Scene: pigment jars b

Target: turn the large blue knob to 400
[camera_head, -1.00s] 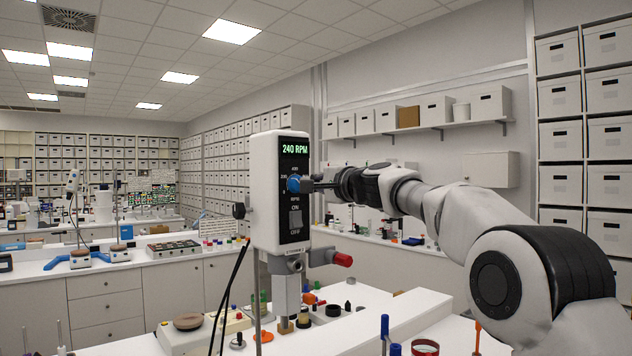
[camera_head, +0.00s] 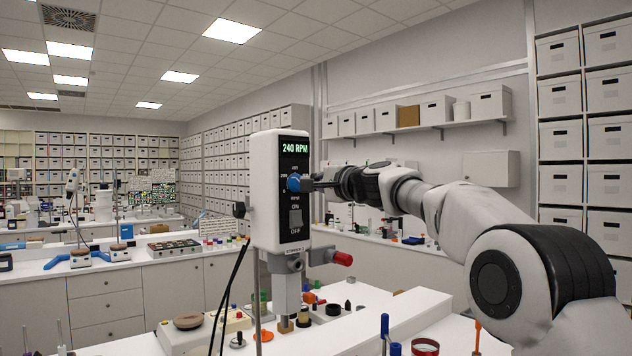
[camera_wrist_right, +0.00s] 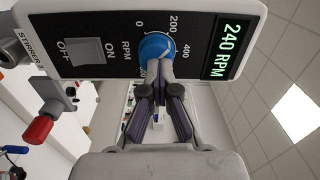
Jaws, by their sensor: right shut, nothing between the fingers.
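The large blue knob (camera_head: 293,183) is on the black front panel of a white stirrer (camera_head: 265,190), under a green display (camera_head: 294,149) reading 240 RPM. The knob (camera_wrist_right: 155,46) also shows in the right wrist view, with 0, 200 and 400 marked around it; its pointer is not clear. My right gripper (camera_head: 317,184) comes in from the right, its tips at the knob's face. In the wrist view its fingers (camera_wrist_right: 162,72) are together and cover part of the knob and scale; whether they touch it I cannot tell. My left gripper is not in view.
An ON/OFF rocker switch (camera_head: 296,218) is below the knob. A red-ended clamp screw (camera_head: 342,259) juts right under the stirrer head. Small jars and stoppers crowd the white bench (camera_head: 385,318) below. The air to the right of the stirrer is free except for my arm.

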